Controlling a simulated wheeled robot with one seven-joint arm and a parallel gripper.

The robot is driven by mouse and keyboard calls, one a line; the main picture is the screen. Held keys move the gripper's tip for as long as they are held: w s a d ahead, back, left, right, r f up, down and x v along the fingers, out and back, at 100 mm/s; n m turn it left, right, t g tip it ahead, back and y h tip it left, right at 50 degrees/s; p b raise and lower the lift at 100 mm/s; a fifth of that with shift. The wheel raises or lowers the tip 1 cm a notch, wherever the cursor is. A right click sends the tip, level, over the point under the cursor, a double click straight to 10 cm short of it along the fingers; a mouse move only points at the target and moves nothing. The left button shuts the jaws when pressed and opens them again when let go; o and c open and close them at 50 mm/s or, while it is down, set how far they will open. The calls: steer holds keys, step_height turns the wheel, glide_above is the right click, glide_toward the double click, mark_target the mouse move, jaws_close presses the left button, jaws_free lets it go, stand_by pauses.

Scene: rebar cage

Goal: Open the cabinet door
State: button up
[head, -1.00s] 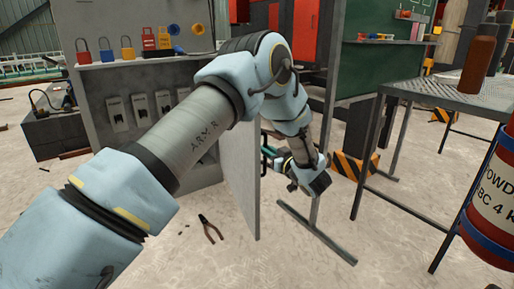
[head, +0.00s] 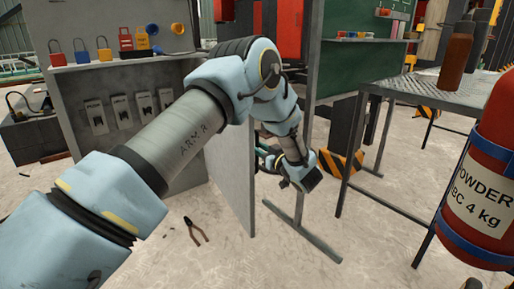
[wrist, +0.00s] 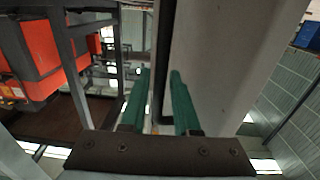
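The grey cabinet (head: 82,85) stands at the left in the head view, its front open. Its door (head: 230,165) is swung outward as a tall, flat grey panel, seen at a steep angle. My arm reaches over the door, and my gripper (head: 266,157) is on the door's right side, its teal fingers partly hidden by the panel. In the wrist view, my gripper (wrist: 158,100) has its two teal fingers apart. The pale door panel (wrist: 225,60) fills the area right of centre, beside and behind the right finger. Whether the fingers touch it is unclear.
Padlocks (head: 80,52) sit on the cabinet's upper ledge, and tags hang inside. Pliers (head: 196,231) lie on the floor before it. A metal table (head: 430,95) and a red fire extinguisher (head: 482,185) stand at the right. A green board's stand (head: 300,225) is behind my gripper.

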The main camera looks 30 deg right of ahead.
steer(key=s+d+p, duration=0.1)
steer(key=s+p, duration=0.2)
steer(key=s, duration=0.7)
steer(key=shift+s, duration=0.35)
